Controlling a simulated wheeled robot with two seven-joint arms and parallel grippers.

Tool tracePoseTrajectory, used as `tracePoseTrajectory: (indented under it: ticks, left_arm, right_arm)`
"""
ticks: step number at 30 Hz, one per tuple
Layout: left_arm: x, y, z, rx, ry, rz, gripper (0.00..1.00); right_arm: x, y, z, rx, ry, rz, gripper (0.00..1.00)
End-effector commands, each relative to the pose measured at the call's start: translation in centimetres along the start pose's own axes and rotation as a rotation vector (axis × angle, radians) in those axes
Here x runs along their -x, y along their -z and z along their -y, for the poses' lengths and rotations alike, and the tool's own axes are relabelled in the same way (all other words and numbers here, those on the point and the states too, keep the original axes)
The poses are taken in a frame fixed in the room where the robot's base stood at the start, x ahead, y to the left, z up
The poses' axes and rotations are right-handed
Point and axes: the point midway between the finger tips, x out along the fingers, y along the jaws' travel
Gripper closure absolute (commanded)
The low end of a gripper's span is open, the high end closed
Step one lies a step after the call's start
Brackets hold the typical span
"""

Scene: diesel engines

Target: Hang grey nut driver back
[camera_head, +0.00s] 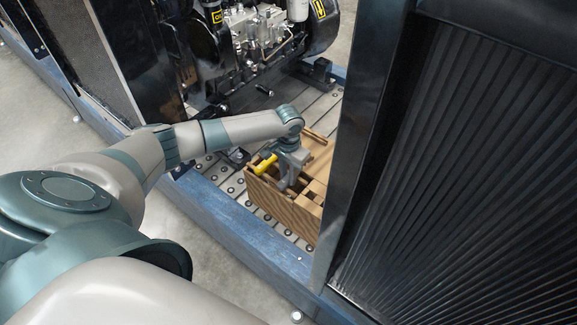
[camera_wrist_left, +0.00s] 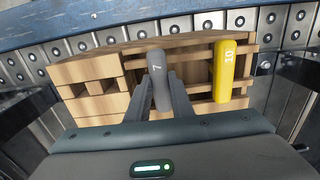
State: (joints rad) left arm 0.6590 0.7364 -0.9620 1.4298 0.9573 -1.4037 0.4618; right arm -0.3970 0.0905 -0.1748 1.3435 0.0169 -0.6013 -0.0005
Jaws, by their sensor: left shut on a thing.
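The grey nut driver (camera_wrist_left: 158,78), marked 7, stands in the wooden rack in the left wrist view. My left gripper (camera_wrist_left: 161,95) is shut on its handle, with one finger on each side. In the head view my left gripper (camera_head: 290,180) reaches down into the wooden rack (camera_head: 284,210), and the grey handle cannot be told apart from it there. A yellow nut driver (camera_wrist_left: 223,70), marked 10, is in the rack just right of the grey one; it also shows in the head view (camera_head: 265,164). The lower ends of both drivers are hidden. My right gripper is not in view.
The rack stands on a studded metal deck (camera_head: 235,185) with a blue edge beam (camera_head: 225,225). A tall black radiator panel (camera_head: 470,170) rises close on the right. A diesel engine (camera_head: 260,35) stands behind. The rack's left part (camera_wrist_left: 95,95) holds empty square openings.

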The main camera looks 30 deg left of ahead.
Motion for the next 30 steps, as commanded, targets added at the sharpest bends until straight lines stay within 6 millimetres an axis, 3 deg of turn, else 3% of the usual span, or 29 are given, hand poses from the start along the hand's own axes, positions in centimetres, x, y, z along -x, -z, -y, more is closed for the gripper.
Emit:
tracePoseTrajectory:
  ticks: [7,8,10,11,17,19,30]
  left_arm:
    - [0.02,0.03,0.00,0.000,0.000,-0.001,1.00]
    - [0.02,0.03,0.00,0.000,0.000,-0.001,0.77]
    - [0.03,0.03,0.00,0.000,0.000,-0.001,0.61]
    - [0.03,0.03,0.00,0.000,0.000,-0.001,0.58]
    - [0.02,0.02,0.00,0.000,0.000,0.000,0.58]
    - [-0.01,-0.01,-0.01,0.000,0.000,0.000,0.44]
    - [0.00,0.00,0.00,0.000,0.000,0.000,0.44]
  right_arm:
    - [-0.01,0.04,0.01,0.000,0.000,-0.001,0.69]
    - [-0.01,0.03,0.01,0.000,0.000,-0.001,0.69]
    - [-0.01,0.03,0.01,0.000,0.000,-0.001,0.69]
    - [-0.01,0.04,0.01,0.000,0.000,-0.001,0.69]
    - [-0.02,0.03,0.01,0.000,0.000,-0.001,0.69]
    - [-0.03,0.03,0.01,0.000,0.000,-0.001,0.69]
    - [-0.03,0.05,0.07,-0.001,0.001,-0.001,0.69]
